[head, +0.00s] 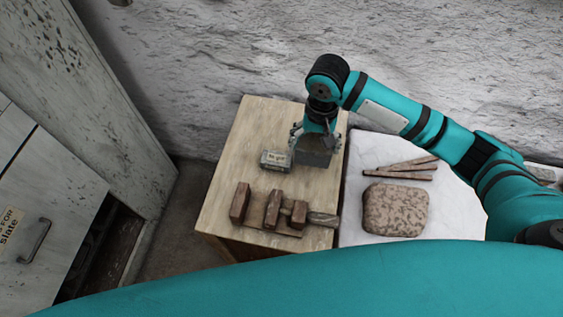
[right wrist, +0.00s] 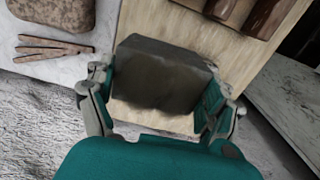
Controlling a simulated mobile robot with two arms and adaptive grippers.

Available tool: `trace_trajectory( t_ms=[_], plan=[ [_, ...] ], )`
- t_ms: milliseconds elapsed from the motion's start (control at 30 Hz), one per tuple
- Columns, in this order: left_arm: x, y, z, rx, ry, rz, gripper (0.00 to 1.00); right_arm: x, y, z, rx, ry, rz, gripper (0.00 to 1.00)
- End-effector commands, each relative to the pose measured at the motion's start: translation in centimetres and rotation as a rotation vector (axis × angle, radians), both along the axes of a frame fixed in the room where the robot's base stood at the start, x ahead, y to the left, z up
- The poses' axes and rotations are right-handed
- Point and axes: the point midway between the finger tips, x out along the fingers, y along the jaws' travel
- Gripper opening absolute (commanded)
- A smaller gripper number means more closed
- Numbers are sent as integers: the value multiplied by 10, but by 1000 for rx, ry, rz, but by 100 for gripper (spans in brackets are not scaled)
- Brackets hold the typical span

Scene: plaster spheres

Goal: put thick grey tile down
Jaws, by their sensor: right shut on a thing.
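The thick grey tile (head: 314,152) is a dark grey block at the right side of the wooden tabletop (head: 250,125). My right gripper (head: 314,137) points down and is shut on it. In the right wrist view the tile (right wrist: 163,75) sits between the two fingers of the gripper (right wrist: 160,108), one on each side. The tile is over the pale wood near its edge. I cannot tell whether its underside touches the wood. My left gripper is not in view.
A small grey labelled block (head: 275,160) stands just left of the tile. Brown wooden blocks (head: 272,209) stand on the table's near part. A white surface (head: 352,225) to the right holds a speckled brown slab (head: 395,209) and thin brown sticks (head: 400,170). The far-left wood is clear.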

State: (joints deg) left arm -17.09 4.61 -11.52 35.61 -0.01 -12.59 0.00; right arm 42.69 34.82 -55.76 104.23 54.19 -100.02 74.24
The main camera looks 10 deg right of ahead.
Motion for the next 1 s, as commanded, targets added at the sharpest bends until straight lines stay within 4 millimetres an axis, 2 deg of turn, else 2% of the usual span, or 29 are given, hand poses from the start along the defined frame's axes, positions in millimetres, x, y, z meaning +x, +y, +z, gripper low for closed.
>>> trace_trajectory(
  t_ms=[500,667,900,1000],
  plan=[
    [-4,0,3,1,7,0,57,5,2,-73,-12,7,-49,47],
    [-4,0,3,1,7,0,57,5,3,-85,-11,6,-49,47],
    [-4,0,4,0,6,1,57,5,2,-113,-13,7,-49,47],
    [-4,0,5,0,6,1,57,5,2,-120,-12,6,-48,47]
  ],
)
